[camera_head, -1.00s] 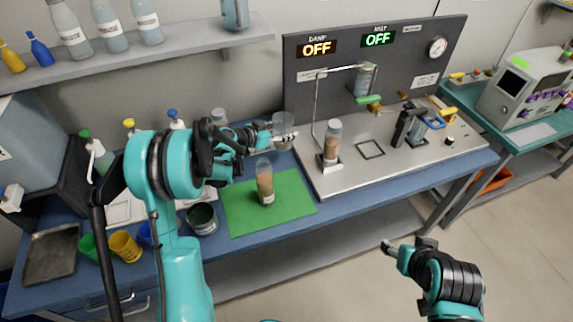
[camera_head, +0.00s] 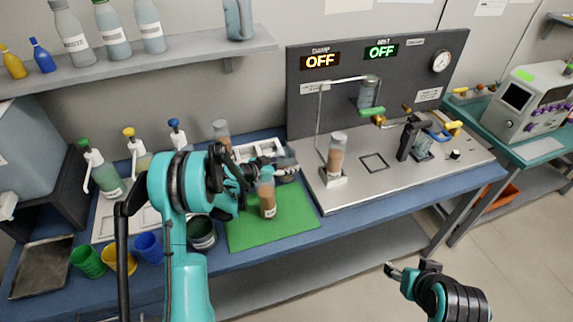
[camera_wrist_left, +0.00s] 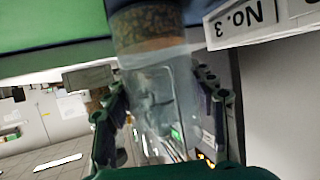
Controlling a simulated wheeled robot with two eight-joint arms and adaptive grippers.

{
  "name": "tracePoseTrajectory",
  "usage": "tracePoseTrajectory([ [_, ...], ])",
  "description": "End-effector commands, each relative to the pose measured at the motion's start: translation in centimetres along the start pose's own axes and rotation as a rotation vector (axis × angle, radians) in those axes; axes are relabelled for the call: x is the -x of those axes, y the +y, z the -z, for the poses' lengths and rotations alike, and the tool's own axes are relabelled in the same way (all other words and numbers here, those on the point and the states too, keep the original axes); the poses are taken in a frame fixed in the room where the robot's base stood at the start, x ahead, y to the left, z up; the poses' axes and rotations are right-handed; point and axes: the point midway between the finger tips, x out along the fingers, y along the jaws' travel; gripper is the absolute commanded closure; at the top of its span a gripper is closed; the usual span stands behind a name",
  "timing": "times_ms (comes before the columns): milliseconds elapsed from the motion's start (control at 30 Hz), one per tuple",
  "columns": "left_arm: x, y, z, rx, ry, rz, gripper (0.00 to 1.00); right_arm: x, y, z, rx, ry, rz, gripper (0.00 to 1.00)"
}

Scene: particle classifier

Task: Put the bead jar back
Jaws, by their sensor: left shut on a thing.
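The bead jar (camera_head: 267,206), a clear cylinder with brown beads in its lower part, stands upright on the green mat (camera_head: 240,236). My left gripper (camera_head: 265,177) is shut on its clear upper part. In the left wrist view the jar (camera_wrist_left: 150,45) appears upside down between the two fingers (camera_wrist_left: 160,115), with its bead-filled end against the green mat. My right gripper (camera_head: 392,270) is low at the right, in front of the bench and away from the jars; its finger opening is unclear.
A similar bead jar (camera_head: 337,155) stands in a holder on the metal rig plate (camera_head: 400,180). Another jar (camera_head: 221,131) stands behind my left arm by a white tray (camera_head: 258,150). A dark cup (camera_head: 203,236) sits left of the mat. The mat's right part is clear.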

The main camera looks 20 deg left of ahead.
Motion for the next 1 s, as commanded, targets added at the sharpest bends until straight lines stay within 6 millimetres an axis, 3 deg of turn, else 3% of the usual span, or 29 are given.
tracePoseTrajectory([
  [100, -0.1, 0.0, -0.4, 0.0, 0.0, 0.0, 0.85, -0.3, 0.0, -0.2, 0.0, 0.0, 0.0, 0.42],
  [133, -0.2, 0.0, -0.4, 0.0, 0.0, 0.0, 0.41, -0.3, 0.0, -0.2, 0.0, 0.0, 0.0, 0.42],
  [200, -0.1, 0.0, -0.3, 0.0, 0.0, 0.0, 0.23, -0.3, 0.0, -0.2, 0.0, 0.0, 0.0, 0.42],
  [600, 0.1, 0.0, 0.3, 0.0, 0.0, 0.0, 0.23, 0.2, 0.0, 0.2, 0.0, 0.0, 0.0, 0.42],
  [1000, 6.6, -0.1, 0.2, 0.001, 0.0, 0.002, 0.23, 1.6, 0.0, 1.1, 0.0, 0.0, 0.0, 0.42],
])
